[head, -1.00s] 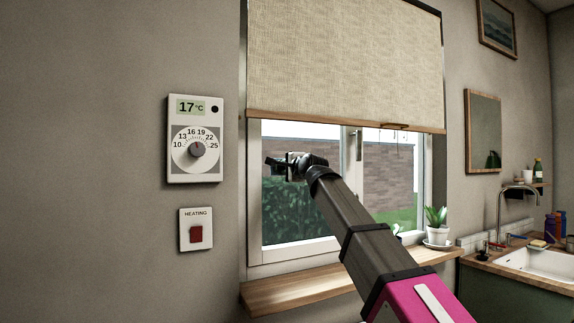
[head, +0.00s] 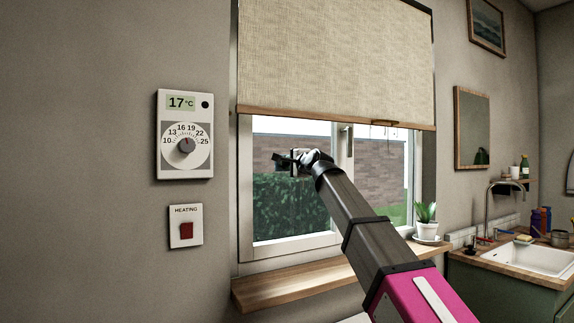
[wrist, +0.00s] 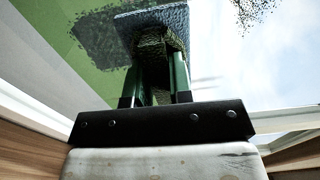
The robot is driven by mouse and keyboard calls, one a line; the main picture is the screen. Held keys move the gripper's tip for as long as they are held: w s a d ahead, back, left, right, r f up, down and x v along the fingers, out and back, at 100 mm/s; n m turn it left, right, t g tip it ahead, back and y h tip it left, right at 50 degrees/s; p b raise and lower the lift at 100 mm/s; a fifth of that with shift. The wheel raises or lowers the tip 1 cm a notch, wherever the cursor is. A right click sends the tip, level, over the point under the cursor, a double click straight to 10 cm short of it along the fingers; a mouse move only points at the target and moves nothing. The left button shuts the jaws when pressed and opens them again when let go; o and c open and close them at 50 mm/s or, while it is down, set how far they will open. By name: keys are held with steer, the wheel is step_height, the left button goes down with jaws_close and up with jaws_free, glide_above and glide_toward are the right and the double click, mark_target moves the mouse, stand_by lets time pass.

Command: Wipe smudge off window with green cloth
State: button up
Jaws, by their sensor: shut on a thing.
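My gripper (head: 291,161) is raised in front of the left pane of the window (head: 280,222), below the blind. In the wrist view, its two dark green fingers (wrist: 156,84) are shut on a folded, textured cloth (wrist: 152,20). The cloth looks blue-grey on its flat end and dark olive green below. Whether it touches the glass I cannot tell. A dark speckled patch (wrist: 250,10) shows at the top right of the wrist view; it may be the smudge. No smudge can be made out in the head view, where my arm covers part of the window.
A fabric blind (head: 335,60) covers the upper window. A wooden sill (head: 290,286) runs below, with a potted plant (head: 427,228) at its right. A thermostat (head: 185,135) and heating switch (head: 186,226) are on the left wall. A sink (head: 530,258) stands at the right.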

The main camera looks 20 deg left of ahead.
mark_target(283, 174)
steer(key=shift+w+d, duration=4.55)
steer(key=shift+w, duration=0.65)
steer(key=s+a+f, duration=0.2)
steer(key=s+a, duration=0.5)
steer(key=s, duration=0.1)
steer(key=shift+s+a, duration=0.35)
steer(key=shift+a, duration=0.05)
steer(key=shift+s+a+f, duration=0.1)
steer(key=shift+s+a, duration=0.65)
steer(key=shift+s, duration=0.25)
steer(key=shift+s+a+r, duration=0.1)
steer(key=shift+s+a, duration=0.65)
steer(key=shift+s, duration=0.2)
steer(key=shift+s+a+f, duration=0.1)
steer(key=shift+s+a, duration=0.65)
steer(key=shift+s, duration=0.25)
steer(key=shift+w+a+f, duration=0.1)
steer(key=shift+w+f, duration=0.05)
steer(key=shift+f, duration=0.9)
steer(key=shift+w+d, duration=1.3)
steer(key=shift+w, duration=0.1)
